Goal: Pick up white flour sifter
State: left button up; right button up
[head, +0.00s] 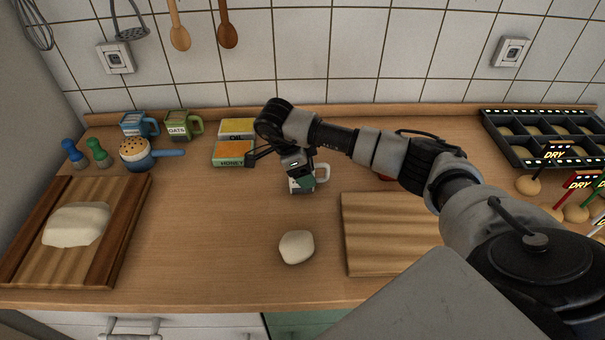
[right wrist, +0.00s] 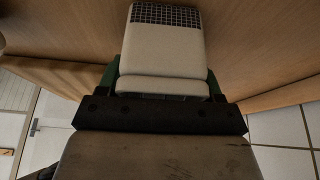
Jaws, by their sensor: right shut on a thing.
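The white flour sifter (head: 297,187) is a small mug-shaped thing with a handle on its right side. It shows in the head view near the middle of the wooden counter. My right gripper (head: 302,172) reaches down over it from above and is shut on it, hiding much of its top. It looks upright; I cannot tell whether it touches the counter. In the right wrist view, a pale block with a dark grid sits between green parts; I cannot tell for sure what it is. My left gripper is not in view.
A yellow oil box (head: 238,127) and an orange honey box (head: 231,153) stand just left of my gripper. A dough ball (head: 296,247) lies in front, and a cutting board (head: 385,245) at right.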

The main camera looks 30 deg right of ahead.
aim_at(316, 167)
jog(key=shift+r, duration=0.5)
jog(key=r, duration=0.2)
jog(key=s+r, duration=0.1)
jog(key=r, duration=0.1)
jog(key=shift+d+b, duration=0.3)
jog(key=shift+b, duration=0.1)
jog(key=s+d+r, duration=0.2)
jog(key=s+r, duration=0.4)
jog(key=s, duration=0.4)
jog(key=shift+s+d, duration=0.15)
jog(key=shift+d, duration=0.2)
